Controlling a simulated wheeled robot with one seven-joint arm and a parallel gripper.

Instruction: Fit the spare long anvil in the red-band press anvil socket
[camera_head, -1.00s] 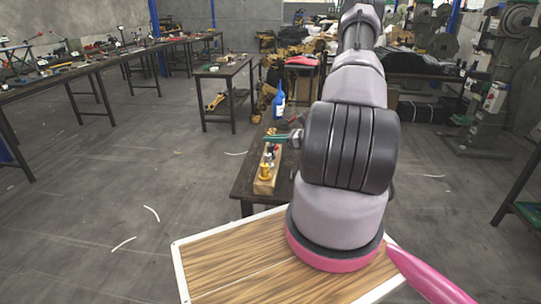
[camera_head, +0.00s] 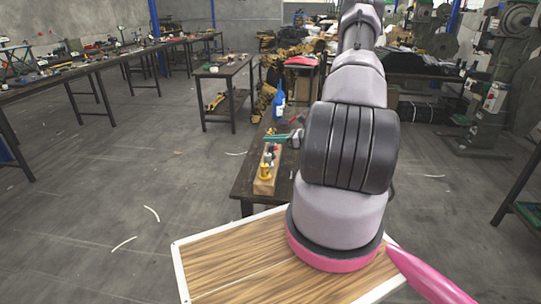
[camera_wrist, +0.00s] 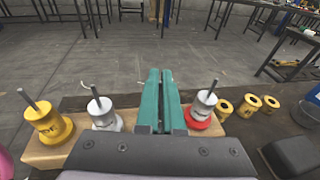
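In the wrist view, a press with a red band (camera_wrist: 197,117) stands on a wooden board (camera_wrist: 38,152), just right of my gripper (camera_wrist: 160,75). A silver press (camera_wrist: 102,112) and a yellow press (camera_wrist: 50,124) stand to the left. Each shows a thin metal rod leaning up from its top. My gripper's green fingers lie close together with a narrow dark gap; I cannot tell whether anything thin is held. The head view also shows the gripper (camera_head: 276,138) above the board's far part. I cannot make out the spare long anvil or the anvil sockets.
Several yellow ring-shaped parts (camera_wrist: 248,105) lie right of the board, and a dark block (camera_wrist: 292,157) lies near the right edge. A blue bottle (camera_head: 279,103) stands at the far end of the dark table (camera_head: 243,183). Open floor lies left of the table.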

